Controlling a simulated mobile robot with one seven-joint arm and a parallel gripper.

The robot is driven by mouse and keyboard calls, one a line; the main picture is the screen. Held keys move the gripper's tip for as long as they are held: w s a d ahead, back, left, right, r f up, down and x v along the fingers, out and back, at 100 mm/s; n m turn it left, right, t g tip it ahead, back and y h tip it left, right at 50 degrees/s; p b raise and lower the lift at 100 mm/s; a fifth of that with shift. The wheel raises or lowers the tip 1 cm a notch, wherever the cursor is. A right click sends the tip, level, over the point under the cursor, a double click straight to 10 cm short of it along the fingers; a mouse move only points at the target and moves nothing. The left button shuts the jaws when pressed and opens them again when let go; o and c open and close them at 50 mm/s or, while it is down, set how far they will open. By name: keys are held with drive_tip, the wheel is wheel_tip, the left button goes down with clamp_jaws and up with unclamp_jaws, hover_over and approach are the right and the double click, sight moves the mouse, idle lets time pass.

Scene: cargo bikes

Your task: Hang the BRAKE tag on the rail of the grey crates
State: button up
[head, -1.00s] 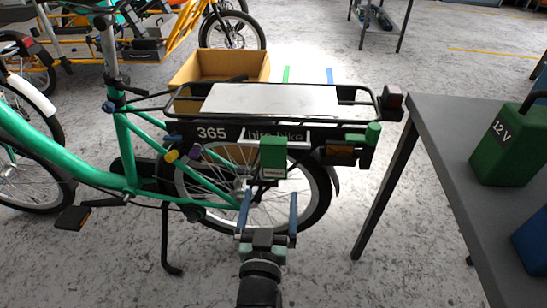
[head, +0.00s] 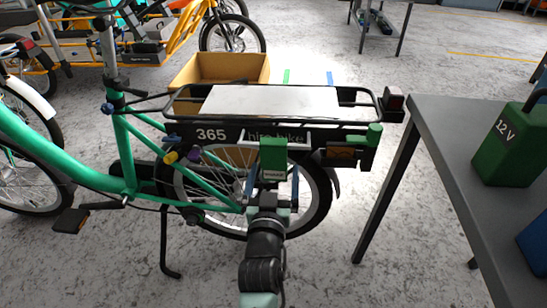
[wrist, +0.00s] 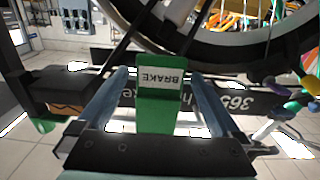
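The BRAKE tag (head: 273,153) is a green block with a white label, on the side of the green hire bike below its rear rack. In the wrist view the tag (wrist: 158,103) shows its BRAKE label upside down. My gripper (head: 272,180) is open at the tag, with one blue finger on each side. In the wrist view the gripper (wrist: 156,78) has visible gaps between its fingers and the tag, so it is not shut on it. How the tag is held on the bike is unclear. The grey crates and their rail are not identifiable in these views.
The bike's rear rack (head: 270,100) and rear wheel (head: 318,205) are close around my gripper. A dark grey table (head: 440,150) at the right bears a green 12 V block (head: 508,150). A tan box (head: 222,66) stands behind the bike. Floor is free in front.

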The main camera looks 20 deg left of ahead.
drive_tip(key=c, duration=1.2)
drive_tip(key=shift+c, duration=0.2)
drive_tip(key=shift+r, duration=0.15)
drive_tip(key=shift+r+p, duration=1.15)
drive_tip(key=shift+p, duration=0.05)
drive_tip(key=shift+r, duration=0.1)
drive_tip(key=shift+s, duration=0.15)
drive_tip(key=p+v, duration=0.1)
drive_tip(key=v, duration=0.6)
drive_tip(key=shift+s, duration=0.4)
drive_tip(key=shift+d, duration=0.15)
